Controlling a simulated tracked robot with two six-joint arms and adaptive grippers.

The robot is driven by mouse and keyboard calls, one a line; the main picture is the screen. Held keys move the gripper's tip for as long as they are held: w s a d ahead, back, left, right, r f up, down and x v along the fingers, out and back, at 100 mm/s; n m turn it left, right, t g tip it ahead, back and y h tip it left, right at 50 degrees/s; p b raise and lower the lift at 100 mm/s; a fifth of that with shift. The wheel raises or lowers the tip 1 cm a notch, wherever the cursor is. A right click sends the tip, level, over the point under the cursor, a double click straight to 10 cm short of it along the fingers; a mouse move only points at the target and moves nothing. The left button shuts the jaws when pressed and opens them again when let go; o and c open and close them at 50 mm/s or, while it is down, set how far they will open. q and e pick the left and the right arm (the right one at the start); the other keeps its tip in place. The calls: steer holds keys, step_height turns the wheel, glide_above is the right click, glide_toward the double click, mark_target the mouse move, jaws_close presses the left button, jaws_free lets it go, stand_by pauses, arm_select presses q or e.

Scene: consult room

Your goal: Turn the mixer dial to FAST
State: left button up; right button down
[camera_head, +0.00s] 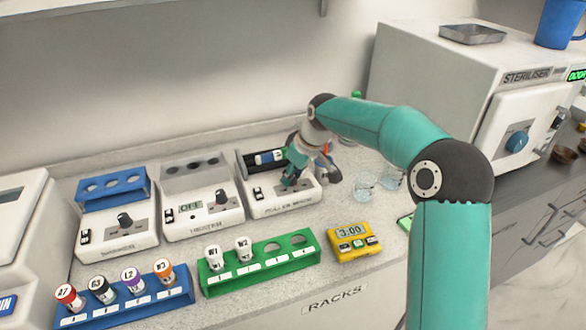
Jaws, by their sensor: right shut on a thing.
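The mixer (286,205) is the rightmost of three white units at the back of the counter, its front label reading roughly "ROLLER MIXER". A dark tube with a white-and-blue label lies across its top. My right gripper (294,182) reaches down from the right onto the grey dial plate on the mixer's front and is shut on the dial. The fingers hide the dial's pointer and most of the markings, so I cannot tell its setting. My left gripper is not in view.
A heater (203,216) with an OFF display and another dial unit (118,236) stand to the left. In front are a blue rack (130,308), a green rack (260,270) and a yellow timer (352,243). Glass beakers (365,187) stand right of the mixer, before the steriliser (440,75).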

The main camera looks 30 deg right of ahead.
steer(key=n+p, duration=0.1)
steer(key=n, duration=0.1)
steer(key=n+g+y+p, duration=0.1)
steer(key=n, duration=0.1)
steer(key=shift+d+n+y, duration=0.1)
steer(key=shift+n+y, duration=0.2)
steer(key=shift+n, duration=0.1)
steer(key=shift+f, duration=0.1)
steer(key=c, duration=0.9)
jaws_free()
steer(key=shift+d+r, duration=0.1)
steer(key=shift+r, duration=0.25)
steer(key=v, duration=1.1)
steer(key=shift+s, duration=0.15)
steer(key=shift+r, duration=0.1)
